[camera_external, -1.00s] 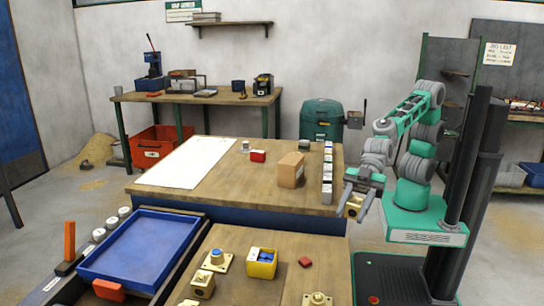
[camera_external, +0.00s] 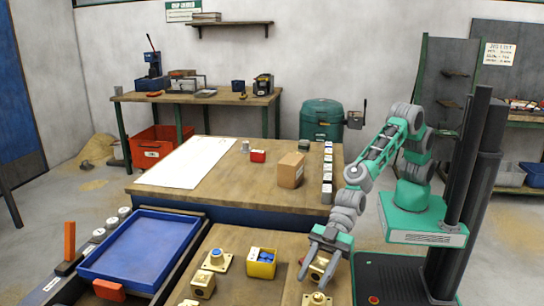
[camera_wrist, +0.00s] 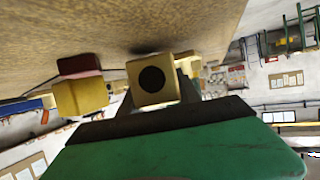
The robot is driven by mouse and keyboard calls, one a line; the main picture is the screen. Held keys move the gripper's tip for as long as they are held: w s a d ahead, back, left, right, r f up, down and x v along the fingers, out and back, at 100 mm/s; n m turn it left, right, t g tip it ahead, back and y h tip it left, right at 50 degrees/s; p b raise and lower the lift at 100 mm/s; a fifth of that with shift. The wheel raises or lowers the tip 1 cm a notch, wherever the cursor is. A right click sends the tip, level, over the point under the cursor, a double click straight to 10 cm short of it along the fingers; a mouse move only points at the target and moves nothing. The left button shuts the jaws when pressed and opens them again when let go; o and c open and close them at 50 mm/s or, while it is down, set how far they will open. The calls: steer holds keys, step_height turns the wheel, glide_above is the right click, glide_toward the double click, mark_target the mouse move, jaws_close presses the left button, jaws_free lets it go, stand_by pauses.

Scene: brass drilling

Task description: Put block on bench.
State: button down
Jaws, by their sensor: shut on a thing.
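My gripper (camera_external: 316,270) is shut on a brass-coloured block (camera_external: 320,268) with a dark round hole in one face. The block also shows between the fingers in the wrist view (camera_wrist: 153,82). My gripper points down over the right part of the near wooden bench (camera_external: 238,285). The block is low over this bench; a dark shadow shows near it in the wrist view. I cannot tell if it touches the top. The fingers partly hide the block in the external view.
On the near bench stand another brass block (camera_external: 203,285), a flanged brass piece (camera_external: 216,262), a yellow bin (camera_external: 262,262) with blue pieces, and a brass piece (camera_external: 317,299) at the front edge. A blue tray (camera_external: 140,250) lies left. A larger worktable (camera_external: 225,185) is behind.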

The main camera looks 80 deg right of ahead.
steer(key=shift+f, duration=0.3)
steer(key=c, duration=1.3)
jaws_free()
steer(key=shift+f, duration=0.2)
steer(key=o, duration=0.5)
steer(key=shift+c, duration=0.2)
steer(key=shift+r, duration=0.1)
steer(key=shift+r, duration=0.25)
steer(key=v, duration=1.2)
steer(key=shift+s+d+f, duration=0.1)
steer(key=shift+f, duration=0.1)
